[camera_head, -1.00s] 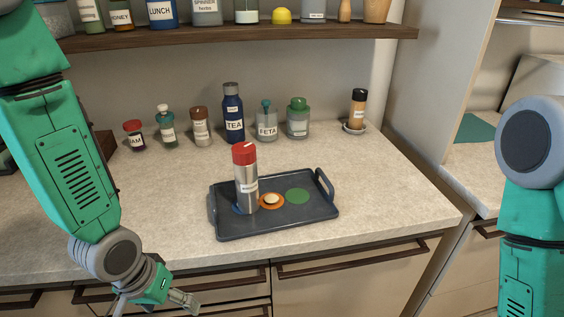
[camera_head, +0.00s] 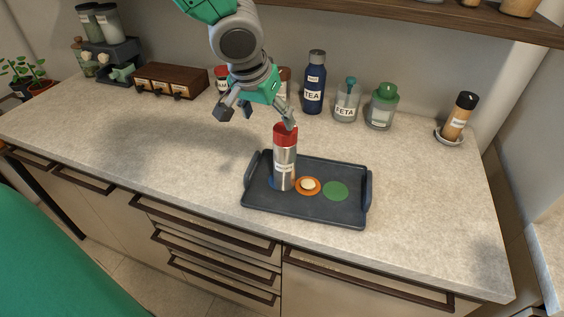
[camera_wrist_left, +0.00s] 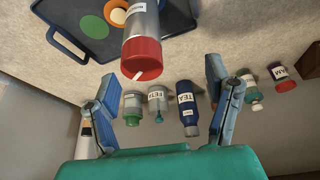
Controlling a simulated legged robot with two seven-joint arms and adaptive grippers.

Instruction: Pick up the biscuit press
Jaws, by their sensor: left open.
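The biscuit press appears to be the silver cylinder with a red top (camera_head: 285,165); its label is too small to read. It stands upright at the left part of a dark tray (camera_head: 318,210). It also shows in the left wrist view (camera_wrist_left: 145,22), with its red end towards the gripper. My left gripper (camera_head: 256,116) is open and empty, above and slightly left of the red top, with one finger overlapping the top's edge in the head view. Contact cannot be told. In the left wrist view the red top lies ahead, between the spread fingers (camera_wrist_left: 160,82). My right gripper is out of view.
An orange disc with a pale round piece (camera_head: 308,186) and a green disc (camera_head: 335,191) lie on the tray. Behind stand the TEA bottle (camera_head: 314,90), FETA jar (camera_head: 346,103) and a green-lidded jar (camera_head: 382,108). The counter left of the tray is clear.

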